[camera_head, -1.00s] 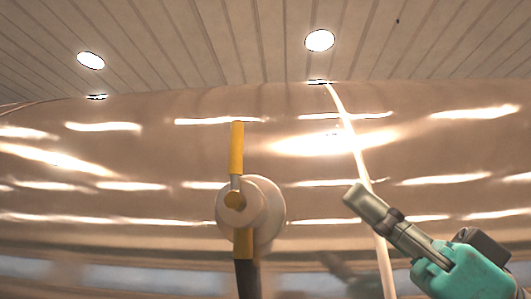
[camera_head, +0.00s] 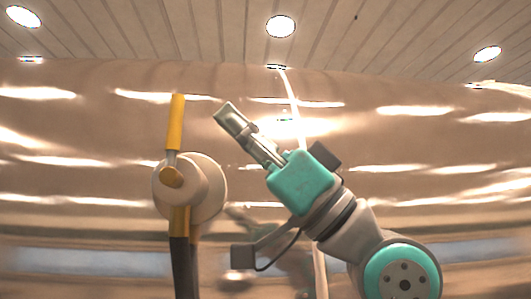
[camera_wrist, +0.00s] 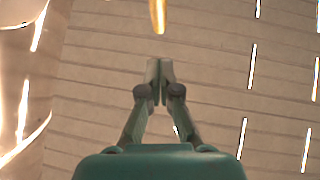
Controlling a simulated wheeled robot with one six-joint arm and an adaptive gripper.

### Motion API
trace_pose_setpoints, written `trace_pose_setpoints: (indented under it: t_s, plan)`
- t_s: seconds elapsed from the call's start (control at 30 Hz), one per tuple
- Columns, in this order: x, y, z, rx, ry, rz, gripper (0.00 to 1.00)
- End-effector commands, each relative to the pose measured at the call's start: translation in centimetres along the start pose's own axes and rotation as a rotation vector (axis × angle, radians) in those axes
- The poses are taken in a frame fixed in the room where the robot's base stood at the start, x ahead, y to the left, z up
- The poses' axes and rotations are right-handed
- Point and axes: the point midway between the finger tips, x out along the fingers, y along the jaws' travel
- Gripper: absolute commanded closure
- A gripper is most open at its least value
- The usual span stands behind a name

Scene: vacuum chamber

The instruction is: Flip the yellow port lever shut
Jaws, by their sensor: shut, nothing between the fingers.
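The yellow port lever (camera_head: 175,122) stands upright on a round white port (camera_head: 207,190) on the chamber wall, left of centre in the head view. A yellow piece and a dark part continue below its hub. My gripper (camera_head: 224,112) is right of the lever's upper end, tilted up and to the left, with a visible gap between them. In the wrist view my gripper (camera_wrist: 159,66) shows its fingertips together and empty. The lever's yellow end (camera_wrist: 158,15) shows just beyond them at the top edge of the wrist view.
The large shiny chamber wall (camera_head: 400,145) fills the background, with a pale vertical seam (camera_head: 293,105) behind my gripper. A slatted ceiling with round lamps (camera_head: 280,26) is above. The space between lever and gripper looks clear.

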Motion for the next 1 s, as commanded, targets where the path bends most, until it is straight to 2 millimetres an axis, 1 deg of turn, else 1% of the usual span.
trace_pose_setpoints:
  t_s: [0.03,0.1,0.3,0.8,1.0]
  plan:
    - [0.6,-0.1,0.7,0.004,0.000,-0.002,1.00]
    - [1.3,-0.1,1.4,0.004,-0.001,-0.002,1.00]
    - [2.4,0.0,2.6,0.002,-0.001,0.000,1.00]
    - [2.6,0.0,2.8,-0.001,-0.004,0.000,1.00]
    - [3.0,-0.1,2.9,-0.008,-0.048,-0.006,1.00]
